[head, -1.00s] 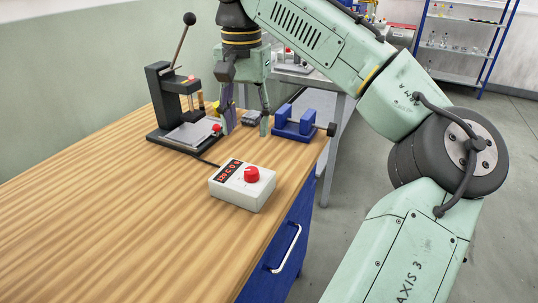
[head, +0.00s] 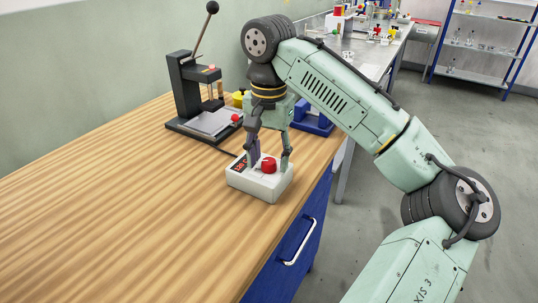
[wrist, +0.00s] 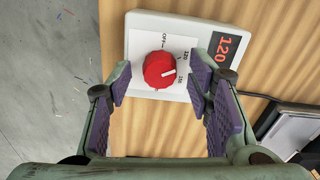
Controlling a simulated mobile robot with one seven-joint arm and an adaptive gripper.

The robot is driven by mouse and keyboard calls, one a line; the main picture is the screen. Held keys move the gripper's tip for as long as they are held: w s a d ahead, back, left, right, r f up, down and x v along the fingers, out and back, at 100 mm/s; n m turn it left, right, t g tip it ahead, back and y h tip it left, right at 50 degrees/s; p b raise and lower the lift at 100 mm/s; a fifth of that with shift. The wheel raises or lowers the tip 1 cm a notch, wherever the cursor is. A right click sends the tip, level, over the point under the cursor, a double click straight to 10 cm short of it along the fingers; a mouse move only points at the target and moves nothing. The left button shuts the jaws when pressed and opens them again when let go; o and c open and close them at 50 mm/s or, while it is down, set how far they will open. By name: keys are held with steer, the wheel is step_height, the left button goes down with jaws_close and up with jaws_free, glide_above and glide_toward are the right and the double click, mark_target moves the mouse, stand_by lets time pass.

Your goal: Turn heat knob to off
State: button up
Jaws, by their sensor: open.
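The red heat knob (head: 268,165) sits on top of a white control box (head: 262,186) on the wooden table. In the wrist view the knob (wrist: 158,70) shows a white pointer line aimed right, toward the printed numbers, with an "OFF" label at the upper left of the dial. A dark display (wrist: 228,50) on the box reads 120 in red. My gripper (head: 270,162) is open above the box. In the wrist view its fingertips (wrist: 160,88) stand on either side of the knob, with visible gaps and no clear contact.
A black lever press (head: 195,95) stands behind the box, with a cable running from it toward the box. A blue fixture (head: 312,122) lies behind my gripper. The front left of the wooden table (head: 120,210) is clear.

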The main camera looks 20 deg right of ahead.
steer(key=shift+c, duration=0.3)
jaws_close()
steer(key=shift+r+n+p, duration=0.15)
steer(key=shift+n+p, duration=0.15)
steer(key=shift+p, duration=0.2)
steer(key=n+p, duration=0.1)
steer(key=p, duration=0.1)
steer(key=shift+r+n+p, duration=0.2)
steer(key=shift+n+p, duration=0.1)
steer(key=shift+p, duration=0.1)
steer(key=n+p, duration=0.2)
steer(key=p, duration=0.1)
steer(key=shift+n, duration=0.4)
steer(key=n, duration=0.1)
steer(key=n+p, duration=0.1)
steer(key=n, duration=0.1)
steer(key=shift+f, duration=0.3)
steer(key=shift+n, duration=1.9)
